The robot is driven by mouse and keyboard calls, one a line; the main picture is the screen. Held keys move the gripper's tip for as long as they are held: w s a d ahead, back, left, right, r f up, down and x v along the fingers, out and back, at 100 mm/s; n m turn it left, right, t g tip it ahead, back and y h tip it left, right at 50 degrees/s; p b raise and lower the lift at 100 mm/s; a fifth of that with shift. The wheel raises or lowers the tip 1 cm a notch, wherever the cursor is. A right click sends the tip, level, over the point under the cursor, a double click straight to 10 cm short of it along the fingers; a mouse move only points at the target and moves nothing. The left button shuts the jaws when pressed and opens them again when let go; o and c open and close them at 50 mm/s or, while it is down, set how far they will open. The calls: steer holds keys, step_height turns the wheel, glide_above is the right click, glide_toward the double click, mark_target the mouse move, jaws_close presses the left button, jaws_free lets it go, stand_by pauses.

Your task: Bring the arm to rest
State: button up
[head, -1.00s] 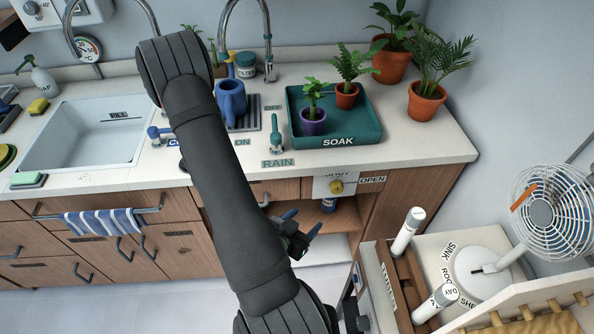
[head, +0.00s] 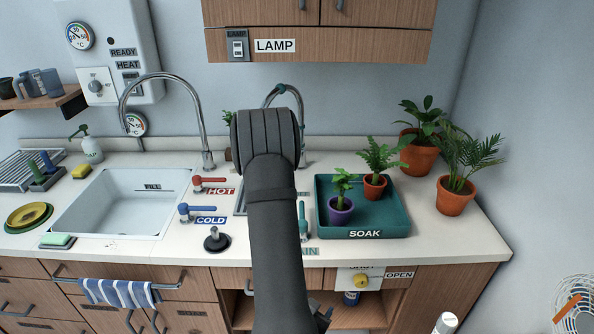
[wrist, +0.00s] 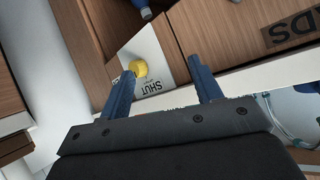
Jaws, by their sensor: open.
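My gripper (wrist: 162,75) is open, its two blue fingers apart and nothing between them in the wrist view. In the head view only a small part of my gripper (head: 322,316) shows at the bottom edge, beside my dark arm. My arm rises through the middle of the head view and hides part of the counter. A yellow knob (head: 361,281) on a white plate with SHUT and OPEN labels is on the cabinet front. In the wrist view the knob (wrist: 138,68) appears close by the left finger; I cannot tell whether they touch.
The teal SOAK tray (head: 396,224) holds a purple-potted plant (head: 340,211) and a red-potted one (head: 375,187). Two larger palms stand right of it. A white sink (head: 120,205), red HOT lever (head: 209,184) and blue COLD lever (head: 203,213) are left of my arm. A fan (head: 575,308) is lower right.

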steer(key=shift+w+a+r+n+y, duration=0.15)
steer(key=shift+w+n+y, duration=0.25)
steer(key=shift+w+y, duration=0.45)
steer(key=shift+w+r+n+y, duration=0.1)
steer(key=shift+w+n+y, duration=0.3)
steer(key=shift+w+y, duration=0.4)
steer(key=shift+w, duration=0.1)
steer(key=shift+a, duration=0.1)
